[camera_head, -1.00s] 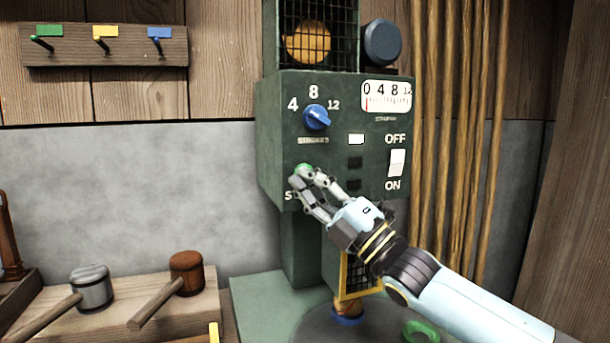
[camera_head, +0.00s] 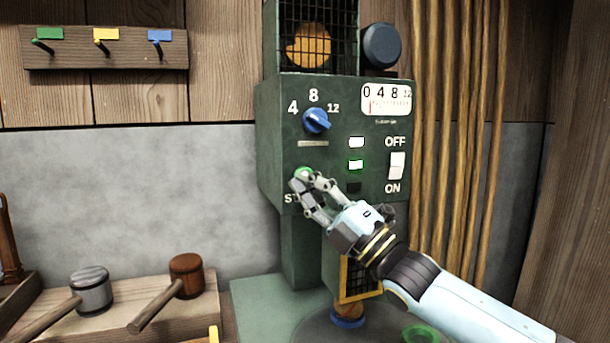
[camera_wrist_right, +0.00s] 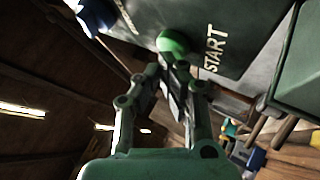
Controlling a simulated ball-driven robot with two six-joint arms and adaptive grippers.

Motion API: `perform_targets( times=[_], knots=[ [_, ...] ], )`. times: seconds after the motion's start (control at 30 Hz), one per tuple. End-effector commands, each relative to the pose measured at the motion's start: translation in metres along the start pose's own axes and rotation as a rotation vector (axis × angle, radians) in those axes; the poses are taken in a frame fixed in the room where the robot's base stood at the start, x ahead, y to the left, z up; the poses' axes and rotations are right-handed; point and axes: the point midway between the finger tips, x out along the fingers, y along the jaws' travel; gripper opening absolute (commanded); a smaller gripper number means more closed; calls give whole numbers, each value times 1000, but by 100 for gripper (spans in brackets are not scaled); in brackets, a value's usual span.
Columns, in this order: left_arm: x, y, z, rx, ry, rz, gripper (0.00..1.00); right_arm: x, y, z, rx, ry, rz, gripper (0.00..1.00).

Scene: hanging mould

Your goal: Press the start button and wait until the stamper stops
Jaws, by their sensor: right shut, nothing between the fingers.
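The green start button (camera_head: 304,172) sits at the lower left of the dark green machine panel (camera_head: 280,120). My right gripper (camera_head: 304,182) is shut and empty, with its fingertips at the button and partly covering it. In the right wrist view the button (camera_wrist_right: 173,42) shows at the tips of the gripper (camera_wrist_right: 172,68), beside the word START. Whether the fingertips touch it is hard to tell. The middle indicator lamp (camera_head: 355,165) glows green, and the upper lamp (camera_head: 356,142) is white. The lower lamp (camera_head: 354,187) is dark. The stamper itself is largely hidden behind my right arm. My left gripper is not in view.
The panel has a blue dial (camera_head: 316,121), a gauge (camera_head: 386,99) and a white ON/OFF switch (camera_head: 397,165). Two mallets (camera_head: 91,290) (camera_head: 186,275) lie on a wooden block at the lower left. A hook rack (camera_head: 105,60) hangs on the wall.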

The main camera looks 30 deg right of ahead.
Motion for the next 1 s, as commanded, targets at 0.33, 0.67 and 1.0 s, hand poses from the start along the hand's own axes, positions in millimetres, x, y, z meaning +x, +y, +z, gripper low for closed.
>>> perform_targets(
  times=[0.33, 0.67, 1.0],
  knots=[
    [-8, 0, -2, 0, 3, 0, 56, -7, 6, -5, 0, 0, 0, 0],
    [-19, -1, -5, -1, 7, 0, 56, -15, 14, -12, 2, 0, -1, 0],
    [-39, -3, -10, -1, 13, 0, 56, -38, 30, -28, 2, 0, -1, 0]
  ],
)
